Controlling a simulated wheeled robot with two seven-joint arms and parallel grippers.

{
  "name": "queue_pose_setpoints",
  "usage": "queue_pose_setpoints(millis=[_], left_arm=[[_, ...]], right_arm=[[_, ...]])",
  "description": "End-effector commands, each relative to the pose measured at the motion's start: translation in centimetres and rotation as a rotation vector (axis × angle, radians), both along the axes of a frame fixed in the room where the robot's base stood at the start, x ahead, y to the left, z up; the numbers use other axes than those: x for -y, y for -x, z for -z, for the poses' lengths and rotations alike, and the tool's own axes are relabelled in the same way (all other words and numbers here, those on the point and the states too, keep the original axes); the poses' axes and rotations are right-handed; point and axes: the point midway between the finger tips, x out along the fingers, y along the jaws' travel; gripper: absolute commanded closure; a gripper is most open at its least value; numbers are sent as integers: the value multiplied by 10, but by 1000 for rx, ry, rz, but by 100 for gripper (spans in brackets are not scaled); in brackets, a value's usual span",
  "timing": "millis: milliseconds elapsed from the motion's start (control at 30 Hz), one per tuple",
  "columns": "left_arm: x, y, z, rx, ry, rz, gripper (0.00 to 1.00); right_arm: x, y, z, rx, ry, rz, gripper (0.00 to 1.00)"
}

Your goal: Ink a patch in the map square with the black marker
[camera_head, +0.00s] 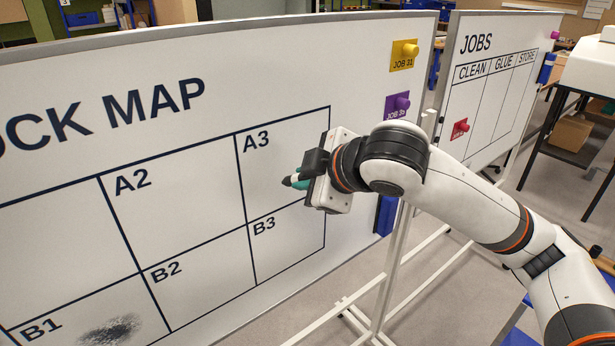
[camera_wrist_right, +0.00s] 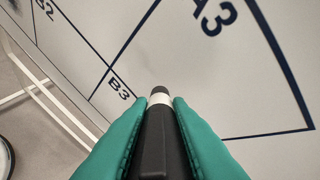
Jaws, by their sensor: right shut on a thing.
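The map whiteboard (camera_head: 200,215) shows squares labelled A2, A3, B1, B2 and B3. A dark grey ink patch (camera_head: 110,329) lies in square B1. My right gripper (camera_head: 296,183) is in front of the board beside square A3, near its lower right part. It is shut on the black marker (camera_head: 287,181), whose tip points toward the board. In the right wrist view the black marker (camera_wrist_right: 158,130) lies between the green fingers, with a white band and a dark tip. I cannot tell whether the tip touches the board. My left gripper is not in view.
A yellow JOB 31 card (camera_head: 403,56) and a purple card (camera_head: 397,104) hang on the map board's right side. A JOBS board (camera_head: 500,90) with a red card (camera_head: 460,128) stands behind at the right. White stand legs (camera_head: 392,270) reach the floor below my right arm.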

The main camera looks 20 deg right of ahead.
Motion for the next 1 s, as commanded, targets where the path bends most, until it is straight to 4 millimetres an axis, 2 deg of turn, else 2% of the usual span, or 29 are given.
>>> queue_pose_setpoints(millis=[1000], left_arm=[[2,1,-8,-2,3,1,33]], right_arm=[[-6,-16,0,-1,0,-1,100]])
